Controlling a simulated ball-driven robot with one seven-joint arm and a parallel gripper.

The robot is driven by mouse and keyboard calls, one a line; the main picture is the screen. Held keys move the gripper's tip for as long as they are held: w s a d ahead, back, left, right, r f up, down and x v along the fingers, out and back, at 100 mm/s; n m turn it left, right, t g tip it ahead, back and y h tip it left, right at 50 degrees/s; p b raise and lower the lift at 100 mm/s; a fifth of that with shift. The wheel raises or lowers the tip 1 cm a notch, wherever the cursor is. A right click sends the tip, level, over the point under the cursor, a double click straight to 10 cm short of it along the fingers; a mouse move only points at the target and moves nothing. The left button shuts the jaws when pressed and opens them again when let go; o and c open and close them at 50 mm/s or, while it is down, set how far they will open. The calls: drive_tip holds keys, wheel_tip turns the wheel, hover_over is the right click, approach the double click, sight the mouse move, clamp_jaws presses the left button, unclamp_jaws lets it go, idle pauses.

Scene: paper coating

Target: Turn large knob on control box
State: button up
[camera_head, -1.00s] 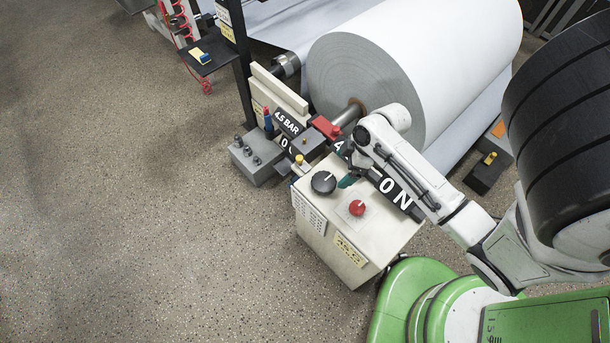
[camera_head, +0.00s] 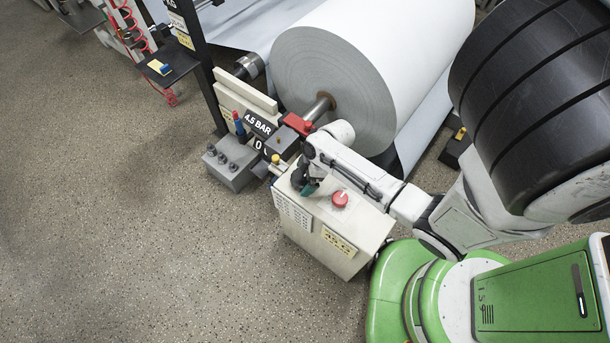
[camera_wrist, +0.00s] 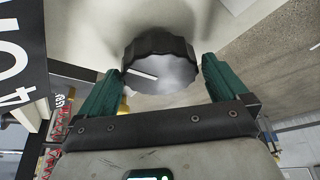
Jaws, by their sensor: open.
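The control box (camera_head: 350,250) is a cream cabinet in the middle of the head view. Its large knob (camera_head: 299,178) is black and partly covered by my gripper (camera_head: 308,186) at the box's back left corner. In the wrist view the large knob (camera_wrist: 160,62) has a scalloped dark rim, a grey face and a white pointer line. My gripper (camera_wrist: 160,72) is open, with one green finger on each side of the knob. Gaps show between the fingers and the knob's rim, so contact is not visible.
A smaller red knob (camera_head: 340,199) sits on the box's top, right of the large one. A grey box with several knobs (camera_head: 233,165) stands to the left. The big paper roll (camera_head: 370,70) lies behind. Floor at the front left is clear.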

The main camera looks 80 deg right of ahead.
drive_tip(key=shift+c, duration=0.3)
drive_tip(key=c, duration=0.8)
drive_tip(key=shift+r+m+p, duration=0.1)
drive_tip(key=shift+m+p, duration=0.3)
drive_tip(key=shift+r+m+h+p, duration=0.1)
drive_tip(key=shift+m+h+p, duration=0.4)
drive_tip(key=shift+m+p, duration=0.45)
drive_tip(key=m+h+p, duration=0.1)
drive_tip(key=m, duration=0.1)
drive_tip(key=m+p, duration=0.2)
drive_tip(key=shift+a+m+h, duration=0.2)
drive_tip(key=shift+m+h, duration=0.15)
drive_tip(key=shift+h, duration=0.05)
drive_tip(key=m+h+p, duration=0.1)
drive_tip(key=m, duration=0.2)
drive_tip(key=shift+g+p, duration=0.35)
drive_tip(key=shift+g, duration=0.05)
drive_tip(key=shift+w+a+f+m+g+h, duration=0.1)
drive_tip(key=shift+m+g+h, duration=0.15)
drive_tip(key=shift+m, duration=0.7)
drive_tip(key=shift+f+m+g+h, duration=0.15)
drive_tip(key=shift+m+h, duration=0.1)
drive_tip(key=shift+m, duration=0.7)
